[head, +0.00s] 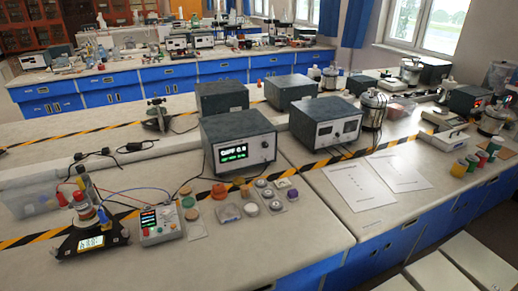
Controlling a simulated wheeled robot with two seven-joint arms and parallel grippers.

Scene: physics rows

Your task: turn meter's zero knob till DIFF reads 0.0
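The meter (239,142) is a dark-topped box with a light front panel, standing in the middle of the near bench. Its black display (233,153) shows green text that looks like "DIFF" with a small number after it. The digits are too small to read surely. Small knobs or sockets (266,145) sit on the panel to the right of the display; I cannot tell which is the zero knob. Neither of my grippers is in view, and nothing touches the meter's front.
Small discs and coloured pieces (249,208) lie in front of the meter. A handheld tester (160,225) and a black-based device with a lit display (90,240) stand at left. A similar box (325,125) stands at right. Papers (358,186) lie on bare bench.

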